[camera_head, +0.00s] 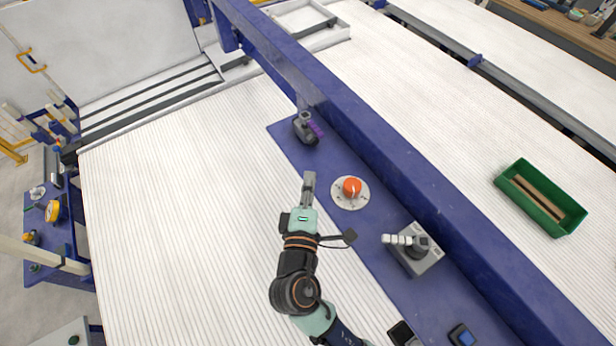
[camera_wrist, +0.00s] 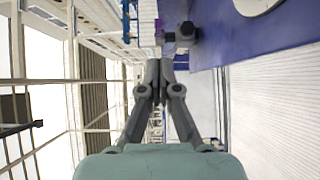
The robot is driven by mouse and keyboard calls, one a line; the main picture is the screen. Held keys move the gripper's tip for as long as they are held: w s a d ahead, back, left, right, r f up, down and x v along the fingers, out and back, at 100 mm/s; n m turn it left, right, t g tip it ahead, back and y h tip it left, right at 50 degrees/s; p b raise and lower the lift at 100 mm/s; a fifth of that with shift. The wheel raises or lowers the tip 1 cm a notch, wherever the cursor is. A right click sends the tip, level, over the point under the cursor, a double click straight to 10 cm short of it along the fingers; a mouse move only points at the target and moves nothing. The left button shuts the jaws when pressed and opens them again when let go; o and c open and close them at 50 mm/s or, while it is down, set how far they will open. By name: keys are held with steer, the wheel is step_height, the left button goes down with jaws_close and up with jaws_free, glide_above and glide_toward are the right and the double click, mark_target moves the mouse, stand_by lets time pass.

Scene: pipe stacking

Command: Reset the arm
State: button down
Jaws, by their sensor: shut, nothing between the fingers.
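My gripper (camera_head: 309,180) is at the end of my arm, near the middle of the head view.
On the blue strip (camera_head: 300,158) stand a dark fixture with a purple part (camera_head: 312,130), an orange knob on a round plate (camera_head: 352,187) and a grey device with white pieces (camera_head: 413,247). A blue beam (camera_head: 400,165) runs alongside. A green bin (camera_head: 541,198) lies right. The white surface (camera_head: 180,200) left is clear.

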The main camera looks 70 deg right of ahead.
stand_by(0.4)
steer(key=w+a+r+m+t+y+p, duration=0.2)
steer(key=w+a+t+y, duration=0.15)
steer(key=w+a, duration=0.3)
steer(key=w+a+r+m+t+y+p, duration=0.25)
steer(key=w+a+y, duration=0.25)
steer(key=a, duration=0.3)
steer(key=w+a+r+n+t+y+p, duration=0.1)
steer(key=a+r+t+y, duration=0.15)
steer(key=a+y, duration=0.45)
steer(key=w+a+r+n+t+y, duration=0.1)
steer(key=a+r+y, duration=0.15)
steer(key=a, duration=0.85)
step_height(320, 180, down, 20)
steer(key=b, duration=2)
steer(key=shift+s+a+f+b, duration=0.2)
steer(key=shift+a+b, duration=0.05)
steer(key=shift+b, duration=0.05)
steer(key=shift+g, duration=0.25)
